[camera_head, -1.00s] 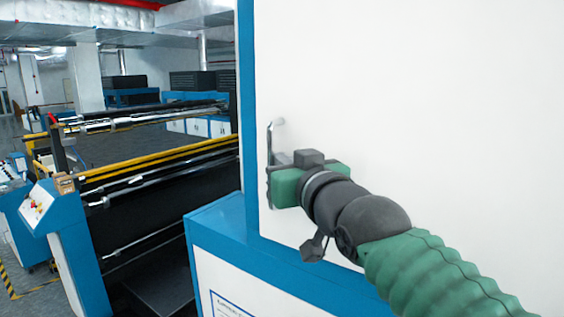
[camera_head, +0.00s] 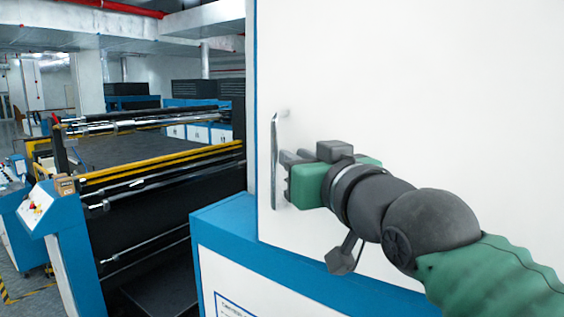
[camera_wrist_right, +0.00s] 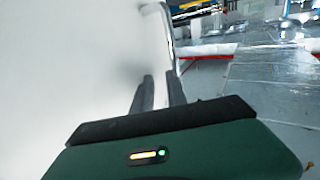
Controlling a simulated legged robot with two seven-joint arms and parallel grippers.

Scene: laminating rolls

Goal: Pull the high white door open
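The high white door (camera_head: 420,80) fills the right of the head view and looks closed, flush with the blue frame at its left edge. Its upright metal handle (camera_head: 274,165) stands near that edge. My right gripper (camera_head: 284,158) is just right of the handle, its fingertips close to it. In the right wrist view, the two dark fingers (camera_wrist_right: 161,88) are apart with a narrow empty gap. The handle (camera_wrist_right: 168,35) runs down beyond them toward the right finger; whether it touches is unclear. My left gripper is not in view.
A blue ledge (camera_head: 225,225) of the cabinet juts out below the door. A laminating machine (camera_head: 150,185) with rollers and yellow bars stands to the left.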

